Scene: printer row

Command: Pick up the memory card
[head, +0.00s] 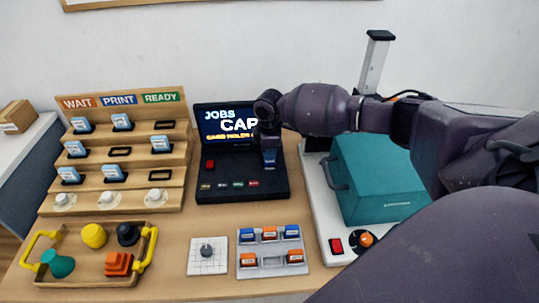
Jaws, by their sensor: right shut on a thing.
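My right gripper (269,150) reaches in from the right and points down over the black console (230,190). It is shut on a small blue card (270,158), taken to be the memory card, held upright in front of the screen. The gripper's fingers are small and partly hidden by its own wrist. I cannot tell whether the card touches the console. A grey holder (271,271) in front of the console carries several blue and orange cards; its front middle place looks empty. My left gripper is not in view.
A stepped wooden rack (112,204) labelled WAIT, PRINT and READY holds several blue-and-white pieces. A wooden tray (95,281) with yellow handles holds coloured shapes. A white dial plate (208,262) lies beside the grey holder. A teal machine (380,185) stands at right, under my arm.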

